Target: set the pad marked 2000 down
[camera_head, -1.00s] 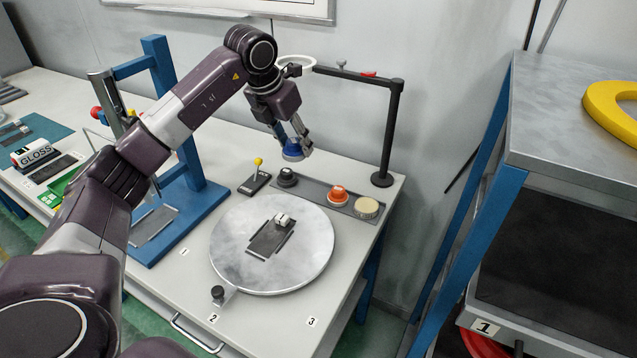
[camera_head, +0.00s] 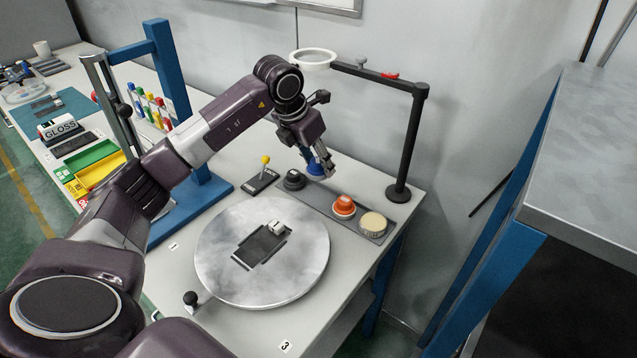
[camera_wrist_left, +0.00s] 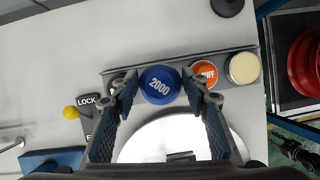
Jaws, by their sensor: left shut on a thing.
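The blue pad marked 2000 (camera_wrist_left: 160,87) is held between the fingers of my left gripper (camera_head: 322,170). The pad (camera_head: 315,168) also shows partly in the head view, hidden in part by the fingers. In the left wrist view my left gripper (camera_wrist_left: 160,88) has one finger on each side of the pad, and the number faces the camera. The pad is over the grey strip tray (camera_head: 320,194), between the black pad (camera_head: 294,180) and the orange pad (camera_head: 344,206). I cannot tell whether it touches the tray.
A cream pad (camera_head: 373,225) sits at the tray's right end. A black post (camera_head: 408,140) with a white ring (camera_head: 313,59) stands behind. A round metal plate (camera_head: 305,265) is in front. A yellow-knobbed lever (camera_head: 264,170) stands left of the tray.

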